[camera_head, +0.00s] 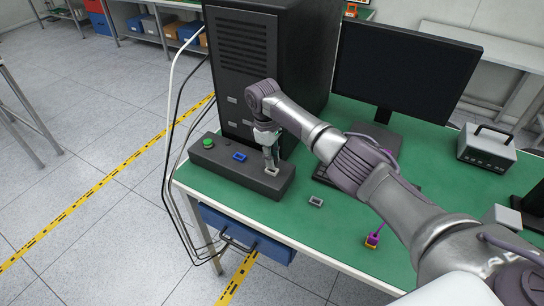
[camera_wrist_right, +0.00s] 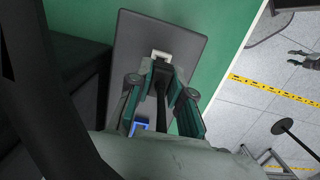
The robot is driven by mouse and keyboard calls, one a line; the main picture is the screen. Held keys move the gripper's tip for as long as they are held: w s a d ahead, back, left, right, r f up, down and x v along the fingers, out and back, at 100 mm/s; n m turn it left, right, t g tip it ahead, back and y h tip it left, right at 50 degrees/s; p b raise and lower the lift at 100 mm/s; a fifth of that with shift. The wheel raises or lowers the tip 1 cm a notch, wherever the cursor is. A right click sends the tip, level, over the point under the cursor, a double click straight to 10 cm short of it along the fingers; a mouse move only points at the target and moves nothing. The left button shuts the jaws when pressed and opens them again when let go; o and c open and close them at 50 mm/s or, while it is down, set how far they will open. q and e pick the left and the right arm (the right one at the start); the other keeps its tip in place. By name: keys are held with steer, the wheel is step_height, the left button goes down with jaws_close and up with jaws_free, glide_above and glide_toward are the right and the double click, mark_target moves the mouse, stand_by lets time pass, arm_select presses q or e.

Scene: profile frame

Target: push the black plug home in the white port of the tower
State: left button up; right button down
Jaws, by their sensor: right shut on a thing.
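My right gripper (camera_head: 270,158) points down at the right end of a dark box in front of the black tower (camera_head: 240,60). Its fingers are shut on the black plug, which shows as a dark bar between the green-grey fingers (camera_wrist_right: 165,85) in the right wrist view. A white port (camera_head: 272,171) lies on the box top, right at the fingertips. It also shows just beyond the fingertips in the right wrist view (camera_wrist_right: 162,55). The fingers hide the plug's tip, so I cannot tell how far it is in the port. My left gripper is not in the head view.
The dark box (camera_head: 222,168) also bears a green button (camera_head: 208,142) and a blue port (camera_head: 239,156). A monitor (camera_head: 405,70) stands behind my right arm. Cables hang at the left.

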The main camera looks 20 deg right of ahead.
steer(key=shift+p, duration=0.3)
stand_by(0.5)
steer(key=shift+f+b, duration=0.75)
steer(key=shift+f, duration=0.35)
stand_by(0.4)
steer(key=c, duration=1)
jaws_free()
steer(key=shift+r, duration=0.25)
steer(key=r, duration=0.7)
steer(key=w+a+r, duration=0.1)
steer(key=r, duration=0.3)
steer(key=shift+r, duration=0.2)
